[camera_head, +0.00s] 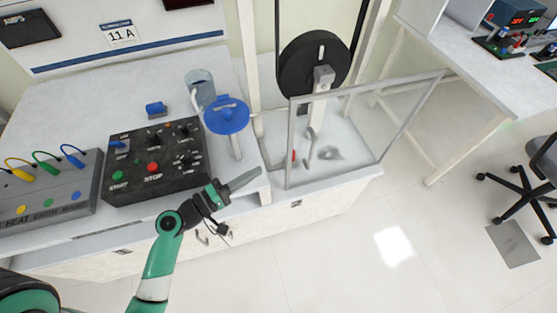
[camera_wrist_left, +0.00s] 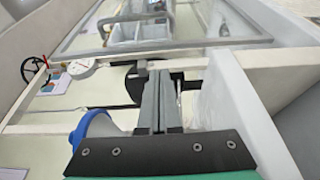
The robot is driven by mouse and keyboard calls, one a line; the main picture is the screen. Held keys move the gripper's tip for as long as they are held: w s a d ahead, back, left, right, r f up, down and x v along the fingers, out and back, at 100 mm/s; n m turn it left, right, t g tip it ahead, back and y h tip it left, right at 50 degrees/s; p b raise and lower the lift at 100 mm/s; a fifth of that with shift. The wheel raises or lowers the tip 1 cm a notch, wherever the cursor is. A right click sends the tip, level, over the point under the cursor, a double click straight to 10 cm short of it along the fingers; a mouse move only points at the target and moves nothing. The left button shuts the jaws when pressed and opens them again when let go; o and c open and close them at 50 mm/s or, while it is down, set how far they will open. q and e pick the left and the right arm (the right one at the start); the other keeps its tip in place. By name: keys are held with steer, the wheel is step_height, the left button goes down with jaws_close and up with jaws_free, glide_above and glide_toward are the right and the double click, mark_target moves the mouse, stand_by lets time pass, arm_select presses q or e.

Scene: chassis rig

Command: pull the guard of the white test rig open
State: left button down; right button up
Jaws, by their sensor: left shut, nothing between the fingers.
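The white test rig (camera_head: 247,60) stands at the back centre, with a black wheel (camera_head: 314,65) on it. Its guard (camera_head: 365,88), a clear panel in a grey frame, stands at the right in front of the wheel. Whether it is open at all I cannot tell. My left gripper (camera_head: 258,173) is shut and empty, over the bench's front edge, left of the guard's near lower corner and apart from it. Its closed fingers (camera_wrist_left: 158,85) point forward in the left wrist view. My right gripper is in neither view.
A black control box (camera_head: 155,162) with a red stop button and a blue round part (camera_head: 227,115) lie left of the gripper. A grey box with coloured cables (camera_head: 50,188) is at far left. A second bench (camera_head: 470,90) and a chair (camera_head: 520,185) stand right. Floor in front is clear.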

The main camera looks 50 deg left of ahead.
arm_select(q)
steer(key=w+b, duration=0.1)
steer(key=w, duration=0.9)
steer(key=shift+d, duration=0.25)
steer(key=shift+d+r, duration=0.1)
steer(key=shift+r, duration=0.05)
